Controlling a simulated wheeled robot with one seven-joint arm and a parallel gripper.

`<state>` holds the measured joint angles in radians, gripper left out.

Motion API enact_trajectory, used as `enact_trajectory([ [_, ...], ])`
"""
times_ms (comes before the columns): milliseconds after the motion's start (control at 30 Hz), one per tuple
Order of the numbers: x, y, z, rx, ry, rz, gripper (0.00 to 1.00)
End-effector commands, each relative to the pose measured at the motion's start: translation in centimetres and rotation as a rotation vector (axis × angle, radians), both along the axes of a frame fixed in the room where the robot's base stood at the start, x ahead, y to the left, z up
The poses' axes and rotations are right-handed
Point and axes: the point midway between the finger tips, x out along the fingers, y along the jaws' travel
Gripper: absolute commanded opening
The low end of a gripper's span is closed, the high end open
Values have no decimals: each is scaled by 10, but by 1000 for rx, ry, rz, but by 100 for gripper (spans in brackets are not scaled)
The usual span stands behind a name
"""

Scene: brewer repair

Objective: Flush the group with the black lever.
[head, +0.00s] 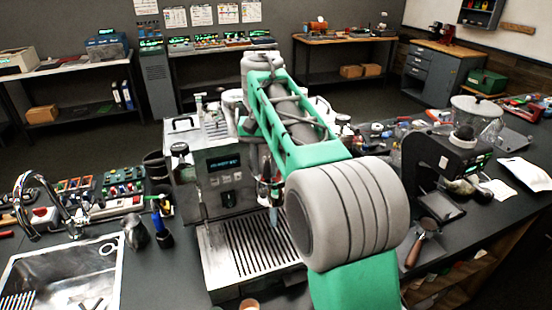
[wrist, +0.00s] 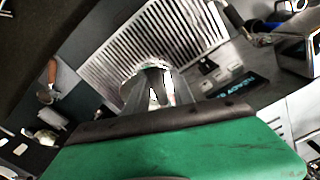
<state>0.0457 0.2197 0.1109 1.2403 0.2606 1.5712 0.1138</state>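The espresso machine (head: 212,165) stands on the counter, with a lit display on its front and a slatted drip tray (head: 232,258) below. My green and grey arm crosses in front of its right side and hides the group area. The black lever cannot be made out for certain. My gripper (head: 270,188) is partly hidden beside the arm, at the machine's front. In the wrist view my gripper (wrist: 157,88) has its two fingers apart above the drip tray (wrist: 160,40). A dark part shows between them; whether they grip it is unclear.
A sink with a tap (head: 45,195) is at the left. A metal pitcher (head: 136,232) stands between sink and machine. A grinder (head: 450,160) and a portafilter (head: 424,235) are at the right. Small items crowd the counter behind.

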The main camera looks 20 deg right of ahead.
Motion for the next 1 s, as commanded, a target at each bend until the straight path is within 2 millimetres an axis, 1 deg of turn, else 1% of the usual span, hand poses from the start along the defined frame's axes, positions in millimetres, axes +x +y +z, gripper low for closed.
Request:
enact_trajectory([
  [400,-9,-32,1,0,0,396,27],
  [800,-5,-61,1,0,-1,757,27],
  [967,-5,-61,0,0,-1,772,27],
  [1000,-5,-61,0,0,-1,771,31],
])
